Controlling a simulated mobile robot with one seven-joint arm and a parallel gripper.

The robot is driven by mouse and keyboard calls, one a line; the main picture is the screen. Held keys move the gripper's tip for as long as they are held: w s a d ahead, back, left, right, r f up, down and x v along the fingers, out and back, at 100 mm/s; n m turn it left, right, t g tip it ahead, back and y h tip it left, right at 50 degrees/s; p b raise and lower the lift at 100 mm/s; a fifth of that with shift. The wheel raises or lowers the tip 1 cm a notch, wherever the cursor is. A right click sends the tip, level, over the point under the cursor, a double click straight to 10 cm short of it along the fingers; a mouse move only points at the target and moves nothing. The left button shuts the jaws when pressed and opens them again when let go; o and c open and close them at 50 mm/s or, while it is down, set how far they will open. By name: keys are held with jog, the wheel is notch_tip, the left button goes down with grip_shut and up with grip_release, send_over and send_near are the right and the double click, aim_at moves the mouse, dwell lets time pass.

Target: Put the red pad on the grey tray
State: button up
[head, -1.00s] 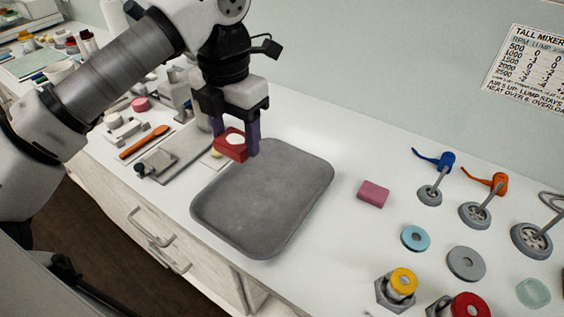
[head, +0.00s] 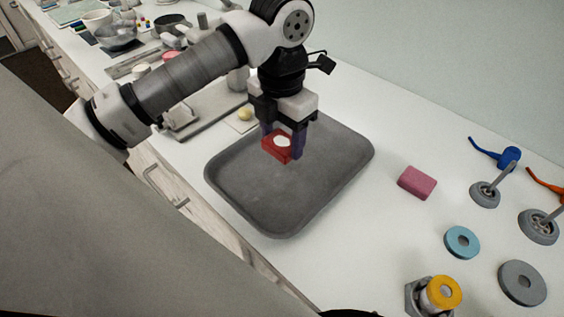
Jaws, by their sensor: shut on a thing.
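The red pad (head: 270,146) is a small red block with a white round spot on its face. My gripper (head: 284,145) is shut on it, with a dark purple finger showing on each side. The grey tray (head: 240,205) is a shallow, rounded rectangle lying flat on the white counter. The pad appears in front of the tray's far left part in the head view. I cannot tell for sure whether the pad is touching the tray or held above it. Part of the tray's far edge is hidden behind my gripper.
A pink block (head: 417,183) lies right of the tray. A blue ring (head: 462,242), a grey disc (head: 522,283) and a yellow-topped fitting (head: 441,294) are nearer the front right. A blue-handled valve (head: 508,158) stands farther right. A small yellow ball-like thing (head: 245,114) is behind the tray.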

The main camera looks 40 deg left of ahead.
aim_at(282, 157)
jog(key=shift+f+b, duration=1.4)
jog(key=shift+f, duration=1.65)
jog(key=shift+f+b, duration=0.25)
jog(key=shift+b, duration=0.05)
jog(key=o, duration=0.9)
jog(key=shift+r, duration=0.1)
jog(key=shift+o, duration=0.2)
jog(key=shift+r+p, duration=0.35)
jog(key=shift+p, duration=0.15)
notch_tip(282, 157, up, 12)
jog(key=shift+f+b, duration=0.15)
jog(key=shift+b, duration=0.45)
